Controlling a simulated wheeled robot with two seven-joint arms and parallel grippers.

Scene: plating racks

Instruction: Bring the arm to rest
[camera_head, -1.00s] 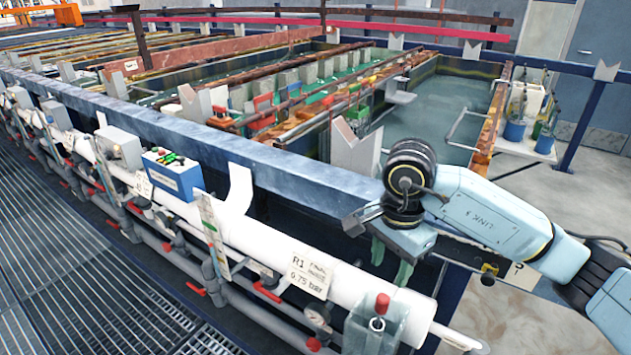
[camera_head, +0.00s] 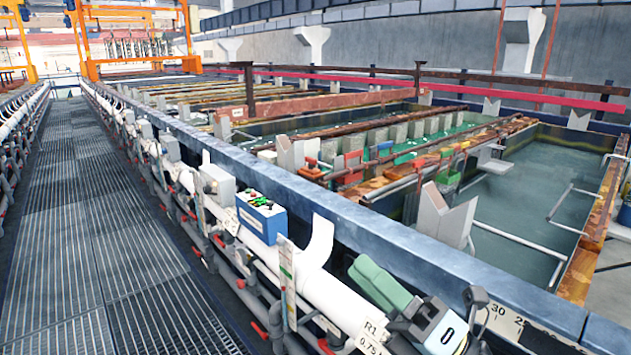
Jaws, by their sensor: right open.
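My right gripper (camera_head: 382,288) is at the lower right of the head view, in front of the tank line's blue rail and above the white pipe. A pale green finger shows, pointing up and left from the dark and grey gripper body. The jaws are open, and I see nothing between them. The second finger is not clearly visible. Most of my right arm is cut off by the bottom edge. My left gripper is not in view.
The blue rail (camera_head: 330,205) runs diagonally beside the water-filled tanks (camera_head: 520,190). A blue control box (camera_head: 262,217) sits along the white pipe (camera_head: 255,245). A clear grated walkway (camera_head: 100,235) lies to the left. An orange gantry (camera_head: 135,40) stands far back.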

